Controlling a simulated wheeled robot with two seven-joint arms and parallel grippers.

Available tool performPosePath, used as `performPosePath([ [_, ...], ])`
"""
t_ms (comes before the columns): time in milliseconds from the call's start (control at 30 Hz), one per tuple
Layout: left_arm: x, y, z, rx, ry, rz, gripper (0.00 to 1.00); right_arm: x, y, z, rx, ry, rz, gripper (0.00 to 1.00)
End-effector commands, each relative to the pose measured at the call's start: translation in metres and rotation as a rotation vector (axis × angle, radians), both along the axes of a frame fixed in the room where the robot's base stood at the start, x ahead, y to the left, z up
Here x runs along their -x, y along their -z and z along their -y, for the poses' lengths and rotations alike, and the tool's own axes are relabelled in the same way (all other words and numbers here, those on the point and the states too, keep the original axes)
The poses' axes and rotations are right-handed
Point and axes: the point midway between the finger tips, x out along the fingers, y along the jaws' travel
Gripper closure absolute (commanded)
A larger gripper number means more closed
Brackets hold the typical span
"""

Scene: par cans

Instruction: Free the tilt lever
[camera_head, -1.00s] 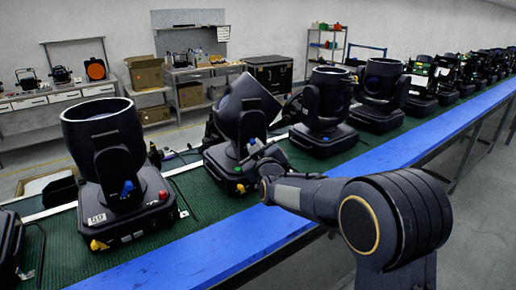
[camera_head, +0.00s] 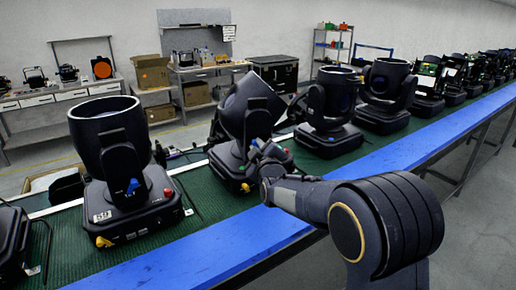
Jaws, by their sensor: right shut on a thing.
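The par can in the middle of the row has a black square head (camera_head: 252,103), tilted over in its yoke. It stands on a black base (camera_head: 229,168) with a yellow part low at the front. The fingers are small and dark here and hide most of the lever. My left gripper is not in view.
A par can (camera_head: 108,130) with an upright round head and its own blue lever stands to the left. Another par can (camera_head: 332,95) stands close on the right, with more behind. A blue rail (camera_head: 190,251) edges the green belt (camera_head: 195,205).

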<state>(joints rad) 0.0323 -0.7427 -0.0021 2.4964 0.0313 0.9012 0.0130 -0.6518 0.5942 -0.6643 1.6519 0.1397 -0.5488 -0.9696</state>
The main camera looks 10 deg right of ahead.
Motion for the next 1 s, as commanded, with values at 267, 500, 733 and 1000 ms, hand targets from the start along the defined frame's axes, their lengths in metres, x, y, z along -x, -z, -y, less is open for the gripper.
performPosePath([
  [267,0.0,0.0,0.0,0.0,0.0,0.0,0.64,0.0,0.001,-0.001,0.001,-0.002,-0.002,0.63],
  [500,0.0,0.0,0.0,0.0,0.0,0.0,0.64,0.0,0.001,0.0,0.0,-0.001,-0.002,0.63],
  [733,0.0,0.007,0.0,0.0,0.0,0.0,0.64,0.024,0.001,-0.001,-0.003,-0.003,0.0,0.63],
  [1000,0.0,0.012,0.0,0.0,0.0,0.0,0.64,0.067,0.0,-0.001,-0.004,-0.003,0.0,0.63],
])
